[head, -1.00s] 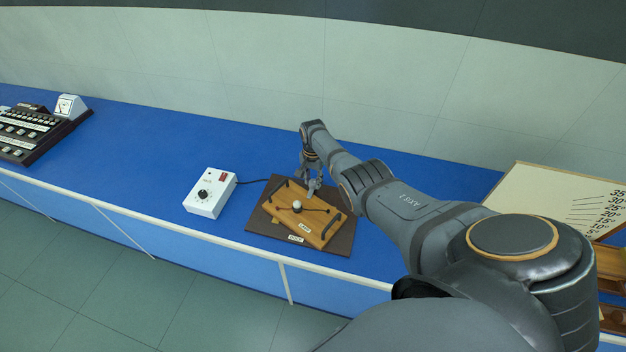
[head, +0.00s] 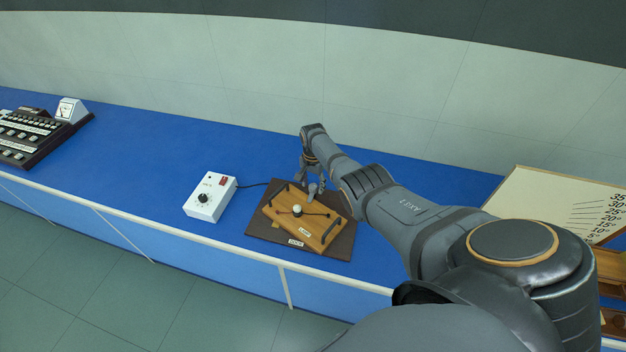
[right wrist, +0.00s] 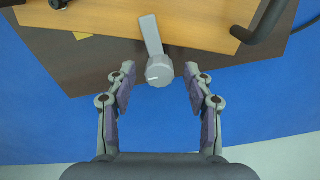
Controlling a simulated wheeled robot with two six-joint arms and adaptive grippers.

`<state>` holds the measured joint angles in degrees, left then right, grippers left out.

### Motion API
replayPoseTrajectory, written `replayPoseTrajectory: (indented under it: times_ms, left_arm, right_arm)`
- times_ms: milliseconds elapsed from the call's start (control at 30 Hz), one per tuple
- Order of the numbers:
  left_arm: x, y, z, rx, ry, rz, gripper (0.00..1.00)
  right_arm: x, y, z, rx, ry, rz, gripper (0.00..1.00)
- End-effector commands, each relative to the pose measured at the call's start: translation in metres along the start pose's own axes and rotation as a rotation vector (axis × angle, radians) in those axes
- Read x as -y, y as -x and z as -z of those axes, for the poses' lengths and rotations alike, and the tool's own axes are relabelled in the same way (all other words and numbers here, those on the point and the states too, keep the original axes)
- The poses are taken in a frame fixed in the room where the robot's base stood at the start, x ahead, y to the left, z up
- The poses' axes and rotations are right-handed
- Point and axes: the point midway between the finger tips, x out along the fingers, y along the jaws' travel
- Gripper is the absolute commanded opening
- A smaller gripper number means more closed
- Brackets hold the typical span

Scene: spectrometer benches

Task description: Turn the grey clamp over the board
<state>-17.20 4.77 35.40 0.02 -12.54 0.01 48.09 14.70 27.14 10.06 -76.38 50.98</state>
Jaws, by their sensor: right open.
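The grey clamp shows in the right wrist view as a round knob (right wrist: 159,70) with a flat arm that reaches over the edge of the wooden board (right wrist: 200,22). In the head view the clamp (head: 313,189) stands at the far edge of the wooden board (head: 283,222), which lies on a dark brown base (head: 265,232). My right gripper (right wrist: 160,82) is open, with one finger on each side of the knob and a gap on both sides. In the head view my right gripper (head: 313,181) is over the board's far edge. My left gripper is not in view.
A white control box (head: 211,197) with a dial stands left of the board, its cable running behind. Black handles (head: 332,229) rise from the board, near a pale ball (head: 297,209). An angle-scale panel (head: 570,205) stands at right.

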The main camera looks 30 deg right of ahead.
Motion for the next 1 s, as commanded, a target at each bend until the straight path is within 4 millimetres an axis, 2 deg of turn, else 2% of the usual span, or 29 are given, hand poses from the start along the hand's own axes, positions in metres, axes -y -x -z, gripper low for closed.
replayPoseTrajectory:
  times_ms: [167,433,600,767,1000]
  left_arm:
    - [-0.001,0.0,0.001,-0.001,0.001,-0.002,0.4]
    - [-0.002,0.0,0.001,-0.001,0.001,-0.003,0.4]
    - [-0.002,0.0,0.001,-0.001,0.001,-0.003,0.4]
    - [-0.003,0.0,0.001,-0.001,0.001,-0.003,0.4]
    - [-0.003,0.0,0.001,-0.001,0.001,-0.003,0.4]
  right_arm:
    - [0.0,0.016,0.001,-0.004,0.001,0.002,0.52]
    - [0.0,0.081,0.001,-0.004,0.001,0.003,0.52]
    - [0.0,0.109,0.001,-0.002,-0.001,0.002,0.52]
    - [0.0,0.119,0.0,-0.001,-0.001,0.001,0.52]
    - [0.0,0.119,0.0,-0.001,-0.001,0.0,0.52]
